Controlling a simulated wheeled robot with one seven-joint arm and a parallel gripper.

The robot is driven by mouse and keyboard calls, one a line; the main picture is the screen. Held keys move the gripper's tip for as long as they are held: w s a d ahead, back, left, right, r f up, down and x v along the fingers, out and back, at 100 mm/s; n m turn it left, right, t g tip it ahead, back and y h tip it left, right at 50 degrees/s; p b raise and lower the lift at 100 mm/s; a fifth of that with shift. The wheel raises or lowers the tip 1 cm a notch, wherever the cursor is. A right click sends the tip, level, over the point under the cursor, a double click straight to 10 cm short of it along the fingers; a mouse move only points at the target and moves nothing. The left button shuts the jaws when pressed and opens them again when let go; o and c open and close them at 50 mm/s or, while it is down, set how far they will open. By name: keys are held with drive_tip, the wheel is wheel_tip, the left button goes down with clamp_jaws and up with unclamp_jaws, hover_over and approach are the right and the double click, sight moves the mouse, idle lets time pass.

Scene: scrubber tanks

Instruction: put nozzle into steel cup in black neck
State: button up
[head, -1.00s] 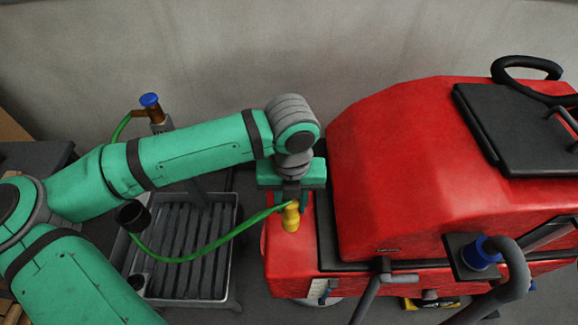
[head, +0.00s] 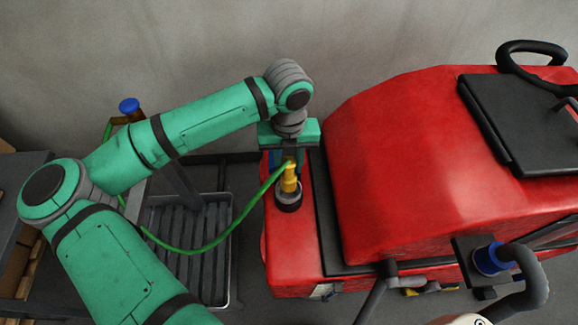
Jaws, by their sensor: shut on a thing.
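The yellow nozzle (head: 290,178) on the end of a green hose (head: 246,213) is held upright in my gripper (head: 290,160), which is shut on it. The nozzle's lower end is at a black round neck (head: 289,202) on top of the red machine (head: 283,240). A pale ring, perhaps the steel cup, shows around the nozzle's lower end inside the neck. I cannot tell how deep the nozzle sits in it.
The red machine's tall body (head: 420,170) rises just right of the neck. A grey slatted tray (head: 190,240) stands on the floor to the left, with the hose hanging over it. A blue-capped fitting (head: 129,106) is behind my arm. A grey wall is at the back.

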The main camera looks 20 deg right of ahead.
sight(288, 173)
drive_tip(key=shift+s+f, duration=0.15)
drive_tip(key=shift+f, duration=0.45)
wheel_tip(288, 173, down, 2)
drive_tip(key=shift+f, duration=0.2)
drive_tip(key=shift+w+d+f, duration=0.1)
drive_tip(key=shift+w+f, duration=0.15)
drive_tip(key=shift+w, duration=0.25)
drive_tip(key=shift+f, duration=0.55)
drive_tip(key=o, duration=1.1)
drive_tip(key=shift+w, duration=0.1)
